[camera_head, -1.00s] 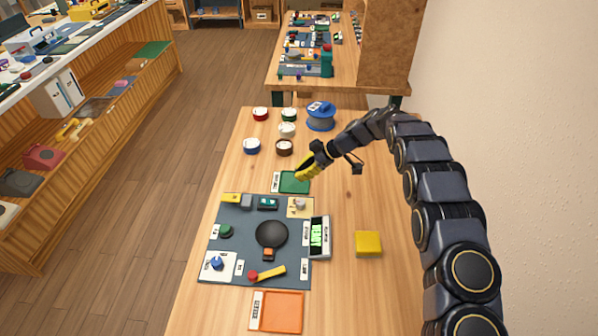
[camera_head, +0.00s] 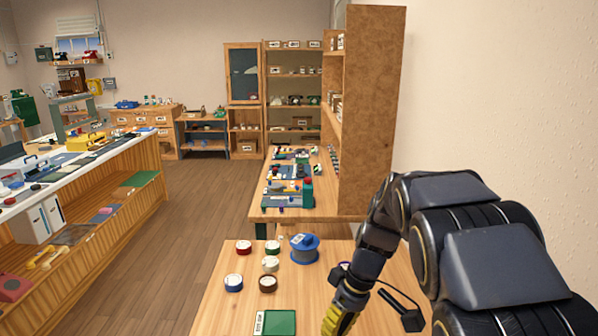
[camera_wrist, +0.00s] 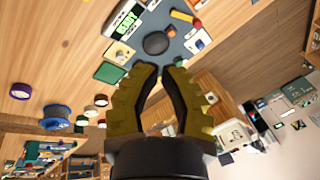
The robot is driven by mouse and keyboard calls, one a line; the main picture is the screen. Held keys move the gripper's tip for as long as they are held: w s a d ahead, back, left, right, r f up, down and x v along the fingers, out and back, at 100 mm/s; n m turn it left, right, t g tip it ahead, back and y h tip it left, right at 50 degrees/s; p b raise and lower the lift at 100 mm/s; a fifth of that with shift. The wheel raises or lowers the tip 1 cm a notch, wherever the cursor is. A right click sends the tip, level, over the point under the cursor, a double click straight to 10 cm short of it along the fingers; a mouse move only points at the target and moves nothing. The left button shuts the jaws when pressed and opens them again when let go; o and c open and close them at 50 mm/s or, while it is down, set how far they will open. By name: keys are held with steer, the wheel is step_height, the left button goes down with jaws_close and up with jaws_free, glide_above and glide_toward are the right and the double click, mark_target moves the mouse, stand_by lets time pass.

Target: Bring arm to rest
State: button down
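My gripper (camera_head: 338,318) has ridged yellow fingers and hangs over the near wooden bench, at the bottom edge of the head view. It is just right of a green tray (camera_head: 275,322). In the wrist view my gripper (camera_wrist: 160,68) shows two curved fingers with their tips apart and nothing held between them. My dark segmented arm curves along the right side of the head view and partly covers the bench. The wrist view is tilted and looks across the bench, with the grey work mat (camera_wrist: 190,32) beyond the fingertips.
Several tape rolls, including a red one (camera_head: 243,247), and a blue spool (camera_head: 304,249) stand on the near bench (camera_head: 225,305). A tall wooden cabinet (camera_head: 370,110) stands behind to the right. A white-topped counter (camera_head: 125,150) is at the left, with open floor (camera_head: 190,225) between.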

steer(key=s+d+r+m+h, duration=0.1)
steer(key=s+m, duration=0.1)
steer(key=s, duration=0.7)
steer(key=s+d+r+m+h, duration=0.1)
steer(key=s+m, duration=0.2)
steer(key=s, duration=0.6)
steer(key=s+d+r+m+g+h, duration=0.1)
steer(key=s+d+m, duration=0.1)
steer(key=s, duration=0.7)
steer(key=shift+r+m, duration=0.25)
steer(key=shift+m, duration=0.25)
steer(key=shift+w, duration=0.1)
